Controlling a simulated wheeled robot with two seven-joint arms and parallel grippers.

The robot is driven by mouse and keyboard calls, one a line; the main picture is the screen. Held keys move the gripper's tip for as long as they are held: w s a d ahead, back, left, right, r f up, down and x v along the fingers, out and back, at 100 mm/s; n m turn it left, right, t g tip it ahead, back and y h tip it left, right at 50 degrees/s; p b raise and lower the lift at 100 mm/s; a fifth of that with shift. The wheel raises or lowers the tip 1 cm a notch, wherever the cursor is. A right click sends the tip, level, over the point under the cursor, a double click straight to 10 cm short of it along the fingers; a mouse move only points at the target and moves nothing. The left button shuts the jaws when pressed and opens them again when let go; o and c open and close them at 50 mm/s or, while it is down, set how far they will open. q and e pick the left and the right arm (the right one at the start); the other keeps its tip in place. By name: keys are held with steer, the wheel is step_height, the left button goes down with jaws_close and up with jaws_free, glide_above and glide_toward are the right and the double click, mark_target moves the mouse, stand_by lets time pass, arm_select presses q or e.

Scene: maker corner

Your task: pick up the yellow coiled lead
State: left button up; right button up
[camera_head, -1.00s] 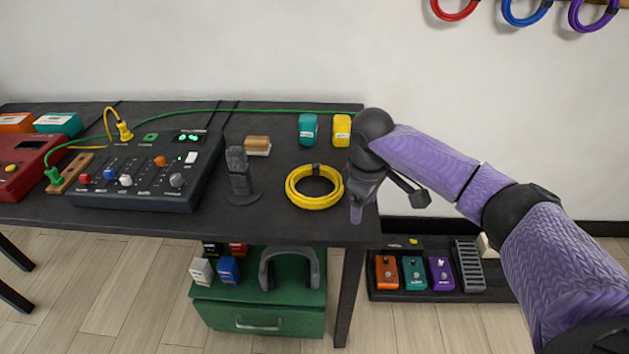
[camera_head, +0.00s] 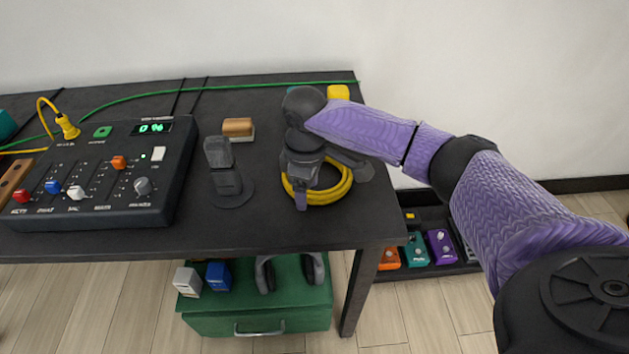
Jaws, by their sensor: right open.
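The yellow coiled lead (camera_head: 336,188) lies flat as a ring on the dark table (camera_head: 200,243), near its right front part. My right gripper (camera_head: 325,185) is over the coil, pointing down with its fingers spread apart. One finger comes down at the coil's left front side and the other reaches toward its right back side. The gripper hides the back and left part of the coil. I cannot tell whether the fingers touch it. My left gripper is not in view.
A microphone (camera_head: 225,175) on a round base stands left of the coil. A mixer (camera_head: 105,170) is further left. A wooden-backed brush (camera_head: 238,128) and a yellow block (camera_head: 338,92) lie behind. A green cable (camera_head: 150,97) runs along the back. The table's front right is clear.

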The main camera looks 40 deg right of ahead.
steer(key=shift+f, duration=0.8)
steer(key=shift+r, duration=0.25)
steer(key=shift+c, duration=1.3)
jaws_close()
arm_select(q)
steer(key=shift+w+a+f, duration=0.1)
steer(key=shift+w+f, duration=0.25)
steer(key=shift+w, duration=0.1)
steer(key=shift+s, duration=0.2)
